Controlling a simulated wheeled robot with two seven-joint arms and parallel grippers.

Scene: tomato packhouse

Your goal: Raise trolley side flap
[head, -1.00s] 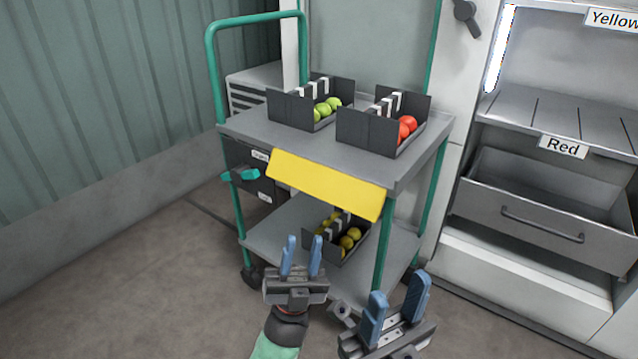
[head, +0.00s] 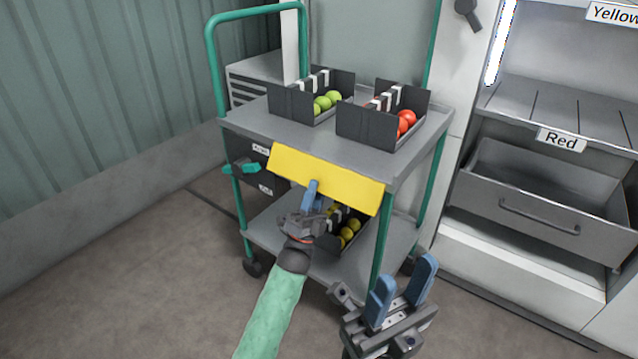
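The trolley (head: 300,137) has green posts and a grey top deck. Its yellow side flap (head: 335,183) hangs sloping down and outward from the near edge of the top deck. My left gripper (head: 312,190) is at the flap's lower edge, near its middle, with a blue fingertip overlapping the yellow in the picture. Its fingers are seen nearly in line, so their gap is hidden, and I cannot tell whether they touch the flap. My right gripper (head: 404,278) is open and empty, low in front of the trolley's right near post.
Boxes of green fruit (head: 292,104) and red fruit (head: 365,127) stand on the top deck. A box of yellow fruit (head: 350,234) sits on the lower shelf (head: 268,232), partly behind my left gripper. A teal-handled fitting (head: 245,167) is left of the flap. An open drawer (head: 540,212) is at right.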

